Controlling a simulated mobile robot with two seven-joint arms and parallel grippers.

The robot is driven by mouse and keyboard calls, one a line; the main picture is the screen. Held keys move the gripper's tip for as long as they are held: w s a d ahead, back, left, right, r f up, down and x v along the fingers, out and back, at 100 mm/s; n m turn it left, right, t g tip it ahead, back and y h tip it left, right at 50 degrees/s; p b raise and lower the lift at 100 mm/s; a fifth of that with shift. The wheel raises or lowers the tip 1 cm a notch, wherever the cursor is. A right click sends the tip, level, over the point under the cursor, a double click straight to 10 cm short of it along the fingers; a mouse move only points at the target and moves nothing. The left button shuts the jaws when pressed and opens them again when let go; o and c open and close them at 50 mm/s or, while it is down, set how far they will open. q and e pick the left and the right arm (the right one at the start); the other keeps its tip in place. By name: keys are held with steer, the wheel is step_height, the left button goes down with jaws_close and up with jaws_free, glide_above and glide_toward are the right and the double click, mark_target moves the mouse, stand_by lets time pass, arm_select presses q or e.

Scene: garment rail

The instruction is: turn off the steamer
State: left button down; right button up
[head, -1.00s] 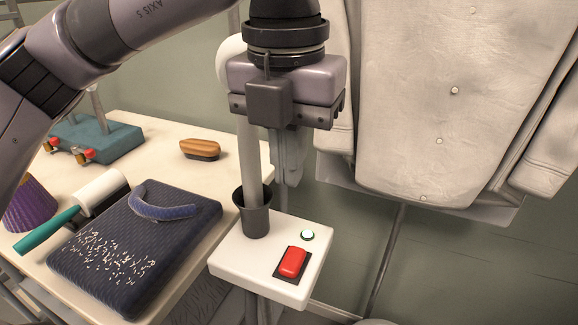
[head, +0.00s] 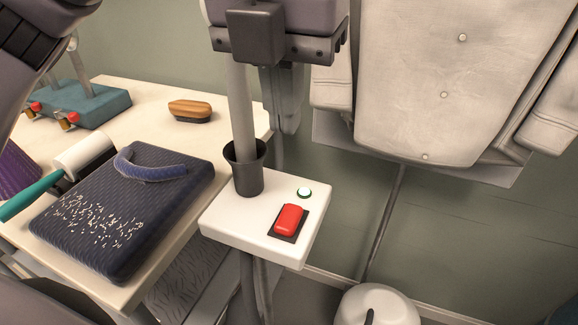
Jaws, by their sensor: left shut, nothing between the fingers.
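The red rocker switch (head: 289,219) sits on a black base on a small white shelf (head: 245,235). A small round light (head: 304,192) with a green rim glows white behind it. A grey pole stands in a black cup (head: 248,178) on the same shelf. My left gripper (head: 284,128) hangs from the top, pointing down, shut and empty. It appears above and behind the switch in the picture and does not touch it. My right gripper is not in view.
A pale jacket (head: 410,80) hangs at the upper right. The bench (head: 140,105) at left holds a dark folded garment (head: 125,215) with pale specks, a lint roller (head: 85,155), a wooden brush (head: 190,110) and a teal stand (head: 85,103). A white rounded unit (head: 378,305) stands below the shelf.

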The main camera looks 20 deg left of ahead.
mark_target(292, 210)
arm_select(q)
steer(key=f, duration=0.4)
steer(key=w+f, duration=0.1)
steer(key=f, duration=0.8)
steer(key=shift+w+f+b, duration=0.3)
